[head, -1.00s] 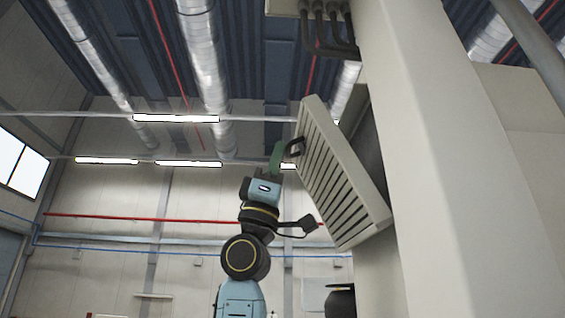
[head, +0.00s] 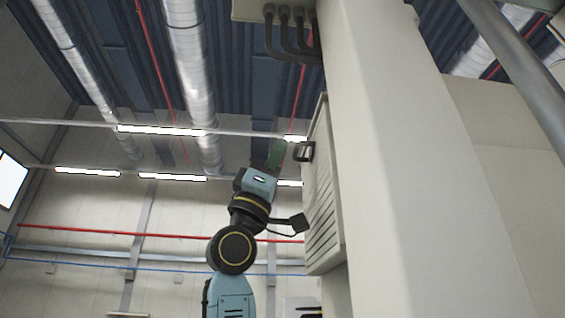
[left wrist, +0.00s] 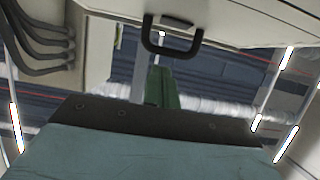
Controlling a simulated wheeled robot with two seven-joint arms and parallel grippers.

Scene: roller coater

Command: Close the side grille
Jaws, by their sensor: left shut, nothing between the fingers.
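The side grille (head: 320,205) is a pale slatted panel on the left side of the cream machine body (head: 400,160). It now stands almost in line with the machine's side; I cannot tell whether a small gap remains behind it. Its dark handle (head: 304,152) is near its upper left edge and also shows in the left wrist view (left wrist: 172,48). My left gripper (head: 276,150) has green fingers, shut and empty, just left of the handle. In the left wrist view the fingers (left wrist: 161,84) point toward the panel below the handle; whether they touch is unclear. My right gripper is out of view.
Dark cables (head: 290,35) enter a box above the grille, also at the upper left in the left wrist view (left wrist: 35,40). A grey pipe (head: 520,75) crosses the upper right. Open room lies left of my arm.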

